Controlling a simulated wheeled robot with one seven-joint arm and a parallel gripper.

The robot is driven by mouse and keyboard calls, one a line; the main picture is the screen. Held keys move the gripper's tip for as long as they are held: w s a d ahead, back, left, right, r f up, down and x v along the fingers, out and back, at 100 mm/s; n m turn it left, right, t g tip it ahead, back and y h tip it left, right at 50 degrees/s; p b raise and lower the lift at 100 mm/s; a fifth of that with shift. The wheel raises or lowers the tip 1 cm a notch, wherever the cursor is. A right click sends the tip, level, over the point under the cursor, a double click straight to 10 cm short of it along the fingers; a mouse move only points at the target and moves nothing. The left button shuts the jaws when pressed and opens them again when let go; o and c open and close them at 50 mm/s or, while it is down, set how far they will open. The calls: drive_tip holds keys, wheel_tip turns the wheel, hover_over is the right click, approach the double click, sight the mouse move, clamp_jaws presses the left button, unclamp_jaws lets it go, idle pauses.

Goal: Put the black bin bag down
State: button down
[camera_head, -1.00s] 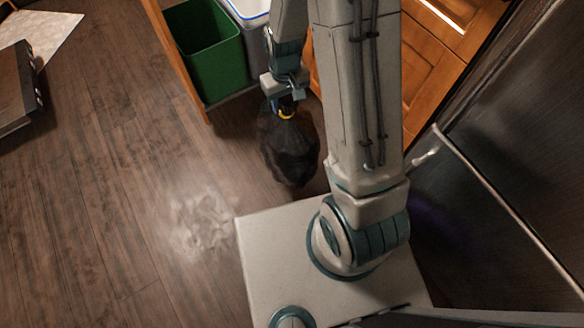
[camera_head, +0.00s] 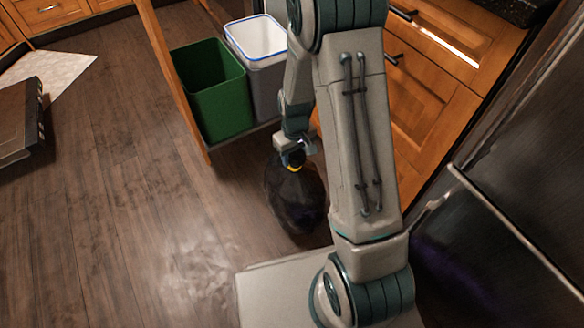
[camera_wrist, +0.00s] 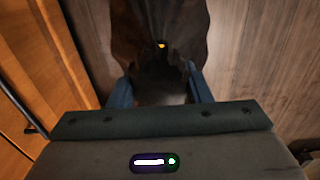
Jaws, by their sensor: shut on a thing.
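The black bin bag (camera_head: 296,200) hangs from my gripper (camera_head: 292,160) in the head view, just in front of the pulled-out bin drawer. A yellow tie shows at its neck. My gripper is shut on the neck of the bag. In the wrist view, the dark bag (camera_wrist: 158,35) fills the space beyond the two blue fingers of my gripper (camera_wrist: 160,90), with the yellow tie at its middle. I cannot tell whether the bottom of the bag touches the floor.
A green bin (camera_head: 212,90) and a grey bin with a white, blue-edged liner (camera_head: 258,40) stand in the open drawer. A dark flat appliance (camera_head: 18,122) is at the far left. The fridge (camera_head: 510,190) is at the right. Wooden floor (camera_head: 110,190) left of the bag is clear.

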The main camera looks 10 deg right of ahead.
drive_tip(key=w+f, duration=0.1)
drive_tip(key=w+d+f+b, duration=0.1)
drive_tip(key=w, duration=0.1)
drive_tip(key=shift+w+d, duration=0.1)
drive_tip(key=shift+d, duration=0.05)
drive_tip(key=shift+f+b, duration=1.05)
drive_tip(key=shift+f, duration=1.05)
drive_tip(key=c, duration=0.7)
unclamp_jaws()
drive_tip(key=shift+c, duration=0.2)
